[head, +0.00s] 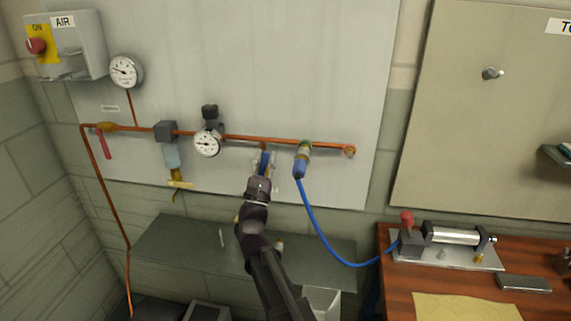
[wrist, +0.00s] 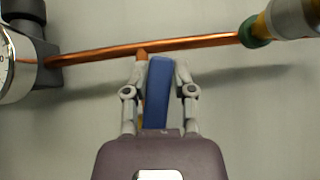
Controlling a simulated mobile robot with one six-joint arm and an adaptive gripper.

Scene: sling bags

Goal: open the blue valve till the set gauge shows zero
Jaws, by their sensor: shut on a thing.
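The blue valve (head: 263,163) hangs below the copper pipe, left of the blue hose's coupling, partly hidden by my gripper (head: 261,168). In the wrist view its blue handle (wrist: 157,92) points down from the pipe, tilted slightly. My gripper (wrist: 160,80) is shut on this handle, with one finger on each side. The set gauge (head: 207,144) is a round white dial under a black knob, to the left of the valve. Its needle is too small to read surely. Only the edge of a dial (wrist: 5,65) shows in the wrist view.
A second gauge (head: 124,71) sits higher left, above a red-handled valve (head: 104,143). A blue hose (head: 320,236) runs from the coupling (head: 302,158) to a cylinder fixture (head: 452,238) on the wooden bench (head: 397,296). A dark shelf (head: 175,245) lies below the pipe.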

